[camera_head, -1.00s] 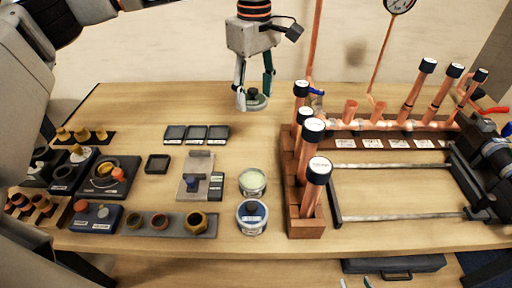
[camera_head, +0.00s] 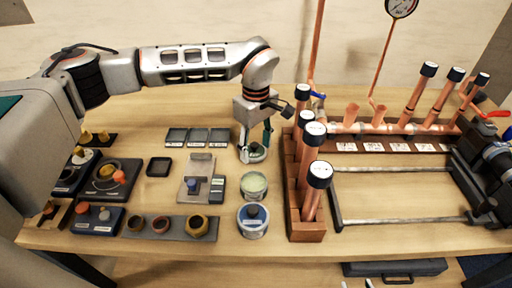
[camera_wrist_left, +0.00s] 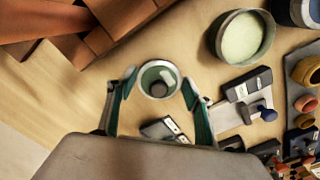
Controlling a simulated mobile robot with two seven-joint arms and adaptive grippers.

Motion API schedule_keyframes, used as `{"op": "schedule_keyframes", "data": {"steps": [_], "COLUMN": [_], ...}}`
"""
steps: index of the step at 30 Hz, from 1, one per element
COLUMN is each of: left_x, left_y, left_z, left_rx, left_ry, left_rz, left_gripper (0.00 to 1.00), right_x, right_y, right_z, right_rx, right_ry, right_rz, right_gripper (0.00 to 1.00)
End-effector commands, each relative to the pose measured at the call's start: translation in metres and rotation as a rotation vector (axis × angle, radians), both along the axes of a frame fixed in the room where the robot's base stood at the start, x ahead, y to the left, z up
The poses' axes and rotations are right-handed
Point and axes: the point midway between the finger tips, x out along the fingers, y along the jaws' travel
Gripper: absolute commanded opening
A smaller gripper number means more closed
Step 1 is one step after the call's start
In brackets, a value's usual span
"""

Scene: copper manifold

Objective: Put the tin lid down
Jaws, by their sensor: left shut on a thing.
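My left gripper (camera_head: 256,152) is shut on the tin lid (camera_head: 256,157), a small round lid with a dark knob. In the left wrist view the lid (camera_wrist_left: 158,83) sits between the two fingertips (camera_wrist_left: 159,84). Whether its underside touches the table cannot be told. An open tin (camera_head: 253,185) with pale contents stands nearer the front, apart from the lid; it also shows in the wrist view (camera_wrist_left: 242,38). Two separate fingertips of my right gripper (camera_head: 356,284) just show at the bottom edge, empty.
A blue-labelled tin (camera_head: 252,220) stands in front of the open tin. A wooden rack (camera_head: 307,230) with copper tubes is close on the right. Dark trays (camera_head: 197,136) and a grey plate with a small block (camera_head: 197,180) lie to the left. Bare wood lies behind the lid.

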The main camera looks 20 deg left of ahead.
Motion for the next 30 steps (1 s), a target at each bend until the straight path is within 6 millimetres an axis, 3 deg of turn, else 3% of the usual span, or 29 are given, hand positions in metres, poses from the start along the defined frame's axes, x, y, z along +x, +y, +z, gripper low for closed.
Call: {"op": "schedule_keyframes", "data": {"steps": [13, 14, 15, 16, 26, 30], "left_x": [0.000, 0.000, 0.000, 0.000, 0.000, 0.001], "left_y": [0.000, 0.000, 0.000, 0.000, 0.000, 0.000], "left_z": [-0.011, -0.011, -0.011, -0.011, -0.010, 0.000], "left_rx": [0.000, 0.000, 0.000, 0.000, -0.001, -0.001], "left_ry": [-0.001, -0.001, -0.001, -0.001, -0.002, -0.005], "left_rz": [0.000, 0.000, 0.000, 0.000, 0.000, -0.001], "left_gripper": [0.37, 0.54, 0.64, 0.68, 0.68, 0.68], "right_x": [0.000, 0.000, 0.000, 0.000, 0.000, 0.000], "right_y": [0.000, 0.000, 0.000, 0.000, 0.000, 0.000], "right_z": [-0.001, -0.001, 0.000, 0.000, 0.000, 0.000], "right_rx": [0.000, 0.000, 0.000, 0.000, 0.000, 0.001], "right_ry": [0.000, 0.000, 0.000, 0.000, 0.000, 0.000], "right_rz": [0.000, 0.000, 0.000, 0.000, 0.000, 0.001], "right_gripper": [0.40, 0.40, 0.40, 0.40, 0.40, 0.40]}}
